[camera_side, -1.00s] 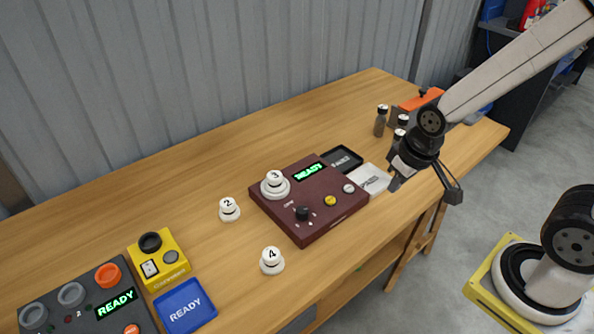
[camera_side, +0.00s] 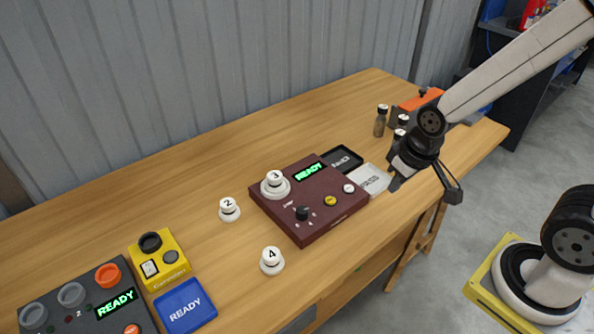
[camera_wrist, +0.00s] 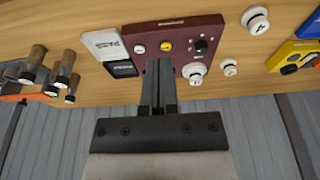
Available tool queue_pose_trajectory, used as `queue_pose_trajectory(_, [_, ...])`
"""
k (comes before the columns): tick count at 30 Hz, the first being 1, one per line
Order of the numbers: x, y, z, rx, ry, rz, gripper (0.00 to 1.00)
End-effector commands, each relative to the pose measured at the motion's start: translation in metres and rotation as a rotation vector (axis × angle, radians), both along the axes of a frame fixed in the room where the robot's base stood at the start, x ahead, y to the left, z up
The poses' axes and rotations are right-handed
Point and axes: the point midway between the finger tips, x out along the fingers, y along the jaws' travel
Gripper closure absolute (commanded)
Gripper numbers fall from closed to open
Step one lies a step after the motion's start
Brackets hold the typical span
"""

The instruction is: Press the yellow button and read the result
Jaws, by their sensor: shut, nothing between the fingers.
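The yellow button (camera_side: 330,201) sits on the top of a maroon box (camera_side: 318,222), near its front right, between a black knob (camera_side: 302,213) and a white button (camera_side: 348,188). The box's display (camera_side: 309,171) reads READY in green. A white piece marked 3 (camera_side: 274,182) sits on the box's back left. My gripper (camera_side: 396,183) is shut and empty, to the right of the box, above the white tray's side. In the wrist view the shut fingers (camera_wrist: 159,65) point toward the box, and the yellow button (camera_wrist: 166,46) shows just beyond their tips.
White pieces 2 (camera_side: 229,209) and 4 (camera_side: 271,261) stand left and in front of the box. A black tray (camera_side: 344,160) and a white tray (camera_side: 371,179) lie right of it. Small bottles (camera_side: 380,121) stand behind my gripper. A yellow device (camera_side: 158,259) and blue pad (camera_side: 186,306) are left.

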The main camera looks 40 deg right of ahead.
Motion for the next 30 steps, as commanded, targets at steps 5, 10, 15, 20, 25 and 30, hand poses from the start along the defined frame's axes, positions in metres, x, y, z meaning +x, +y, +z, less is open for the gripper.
queue_pose_trajectory(5, [0.001, 0.000, 0.000, 0.001, -0.003, -0.003, 1.00])
queue_pose_trajectory(10, [0.009, -0.001, -0.003, 0.004, -0.024, -0.031, 1.00])
queue_pose_trajectory(15, [0.027, -0.003, -0.009, 0.019, -0.080, -0.099, 1.00])
queue_pose_trajectory(20, [0.055, -0.005, -0.018, 0.054, -0.164, -0.197, 1.00])
queue_pose_trajectory(25, [0.086, -0.005, -0.029, 0.116, -0.266, -0.311, 1.00])
queue_pose_trajectory(30, [0.115, -0.004, -0.041, 0.203, -0.363, -0.419, 1.00])
